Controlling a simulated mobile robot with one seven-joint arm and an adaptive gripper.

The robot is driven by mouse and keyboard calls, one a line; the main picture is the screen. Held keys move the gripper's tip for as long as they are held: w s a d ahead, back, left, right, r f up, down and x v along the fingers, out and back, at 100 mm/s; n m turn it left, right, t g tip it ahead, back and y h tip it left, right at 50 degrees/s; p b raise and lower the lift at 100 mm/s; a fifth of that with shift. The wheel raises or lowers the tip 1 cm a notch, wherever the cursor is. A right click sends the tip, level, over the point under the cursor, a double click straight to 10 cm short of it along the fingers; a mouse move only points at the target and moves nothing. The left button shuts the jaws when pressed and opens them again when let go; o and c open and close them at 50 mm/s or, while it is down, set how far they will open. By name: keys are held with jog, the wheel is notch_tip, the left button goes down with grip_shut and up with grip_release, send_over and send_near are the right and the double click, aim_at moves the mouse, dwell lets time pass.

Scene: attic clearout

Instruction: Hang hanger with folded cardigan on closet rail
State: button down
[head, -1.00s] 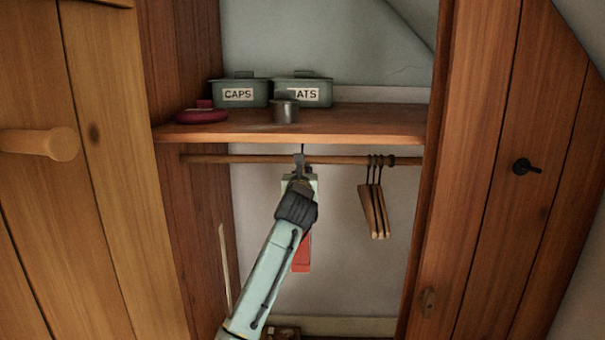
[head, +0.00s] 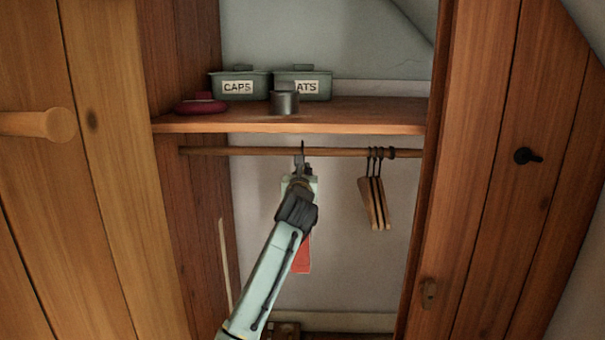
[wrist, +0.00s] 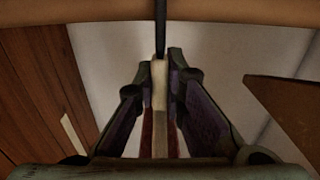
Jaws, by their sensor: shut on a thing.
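My gripper (head: 301,168) is shut on the wooden hanger (wrist: 160,92), just below the closet rail (head: 240,151). The hanger's dark hook (head: 302,147) points up and overlaps the rail in the head view. In the wrist view the hook stem crosses in front of the rail (wrist: 230,12); I cannot tell whether the hook is seated over it. The red folded cardigan (head: 302,257) hangs below my gripper, mostly hidden by my arm. Dark red cloth also shows between the fingers in the wrist view (wrist: 148,135).
Several empty wooden hangers (head: 373,203) hang on the rail to the right. The shelf (head: 350,120) above holds two labelled tins (head: 239,86), a metal cup (head: 284,102) and a red item (head: 201,104). Wooden doors (head: 490,180) flank the closet. The rail is free on the left.

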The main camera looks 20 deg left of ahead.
jog(key=shift+f, duration=0.4)
dwell(0.4)
jog(key=c, duration=1.6)
grip_release()
jog(key=shift+f, duration=0.1)
jog(key=shift+s, duration=0.1)
jog(key=shift+b+v, duration=0.95)
jog(key=shift+v, duration=2.35)
jog(key=shift+s, duration=0.15)
jog(key=shift+s, duration=0.1)
jog(key=v, duration=1.1)
jog(key=shift+s+d, duration=0.1)
jog(key=shift+s, duration=0.3)
